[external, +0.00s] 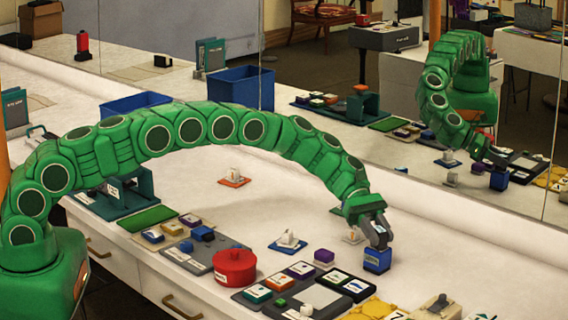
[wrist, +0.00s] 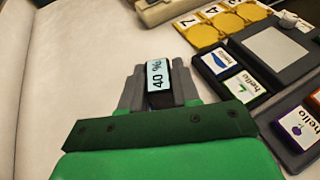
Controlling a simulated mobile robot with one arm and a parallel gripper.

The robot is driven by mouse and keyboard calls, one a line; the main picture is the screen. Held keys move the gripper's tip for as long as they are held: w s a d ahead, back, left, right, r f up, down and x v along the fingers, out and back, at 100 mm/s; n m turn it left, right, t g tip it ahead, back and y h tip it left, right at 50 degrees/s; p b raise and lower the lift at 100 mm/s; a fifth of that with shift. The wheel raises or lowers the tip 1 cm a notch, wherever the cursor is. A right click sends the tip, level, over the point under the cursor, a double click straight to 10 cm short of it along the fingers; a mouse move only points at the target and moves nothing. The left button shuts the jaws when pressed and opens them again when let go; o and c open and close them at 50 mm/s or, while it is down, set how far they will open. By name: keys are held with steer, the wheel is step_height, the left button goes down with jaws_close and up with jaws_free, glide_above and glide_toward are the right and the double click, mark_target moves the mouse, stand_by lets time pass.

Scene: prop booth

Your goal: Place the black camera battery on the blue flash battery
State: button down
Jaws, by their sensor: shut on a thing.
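My gripper (external: 378,236) is over the white counter, at the right end of my green arm. In the wrist view my gripper (wrist: 160,90) is shut on the black camera battery (wrist: 181,82), whose pale blue label reads "40 %". The blue flash battery (external: 376,260) is a blue block with a label, standing on the counter directly beneath the fingers in the external view. The fingers hide most of the black battery there, so I cannot tell whether the two batteries touch.
A dark tray with labelled cards and a grey pad (external: 318,297) lies left of the blue block. A purple block (external: 324,257), a red pot (external: 235,268) and yellow number discs (external: 372,309) are nearby. A mirror stands behind. The counter right of my gripper is clear.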

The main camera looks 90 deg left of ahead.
steer(key=c, duration=0.8)
jaws_free()
steer(key=shift+r, duration=0.1)
steer(key=v, duration=1.2)
steer(key=shift+d+r, duration=0.1)
